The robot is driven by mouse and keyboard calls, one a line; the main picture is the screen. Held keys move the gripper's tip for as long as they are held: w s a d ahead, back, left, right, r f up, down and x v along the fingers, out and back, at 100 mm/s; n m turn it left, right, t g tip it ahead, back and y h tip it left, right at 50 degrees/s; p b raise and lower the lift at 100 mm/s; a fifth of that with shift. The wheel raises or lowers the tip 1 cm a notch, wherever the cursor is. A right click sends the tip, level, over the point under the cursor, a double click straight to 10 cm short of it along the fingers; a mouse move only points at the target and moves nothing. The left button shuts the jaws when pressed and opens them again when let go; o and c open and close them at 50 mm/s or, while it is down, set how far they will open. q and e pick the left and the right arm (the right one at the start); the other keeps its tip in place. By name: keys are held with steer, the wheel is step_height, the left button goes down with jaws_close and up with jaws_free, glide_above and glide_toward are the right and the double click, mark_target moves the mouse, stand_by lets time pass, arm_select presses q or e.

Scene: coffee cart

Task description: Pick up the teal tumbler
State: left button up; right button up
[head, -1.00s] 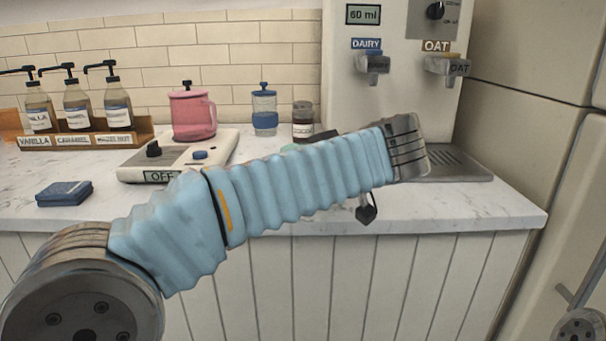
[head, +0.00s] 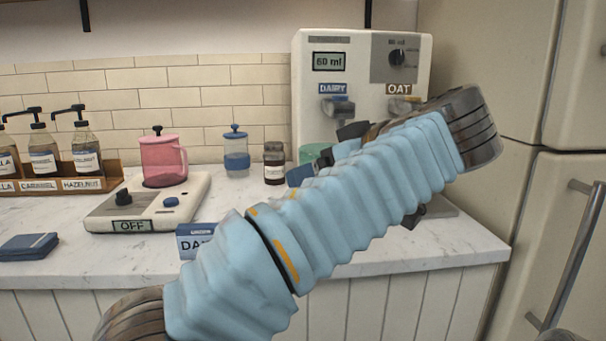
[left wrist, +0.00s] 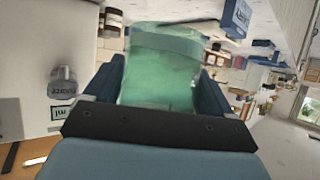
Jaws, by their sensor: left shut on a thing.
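The teal tumbler (left wrist: 165,65) is translucent green and sits between the two dark fingers of my left gripper (left wrist: 163,88) in the left wrist view. The fingers press on its sides, and the gripper is shut on it. In the head view only a small teal part of the tumbler (head: 309,152) shows, beside the dark fingers of my left gripper (head: 324,158). My light-blue sleeved forearm hides its lower part, so I cannot tell how high it is above the counter. My right gripper is in neither view.
The dispenser (head: 350,80) stands behind my left arm. A pink pitcher (head: 163,162) sits on a scale (head: 150,207). A blue-banded jar (head: 236,155), a dark bottle (head: 274,165) and syrup bottles (head: 43,150) stand behind. A blue labelled box (head: 195,241) is near the counter's front edge.

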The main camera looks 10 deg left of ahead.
arm_select(q)
steer(key=shift+s+d+r, duration=0.25)
steer(key=shift+d+r, duration=0.1)
steer(key=shift+d, duration=0.35)
steer(key=shift+s+d+r, duration=0.3)
steer(key=shift+d, duration=0.4)
steer(key=shift+s+d+r, duration=0.25)
steer(key=shift+d+r, duration=0.1)
steer(key=shift+d, duration=0.35)
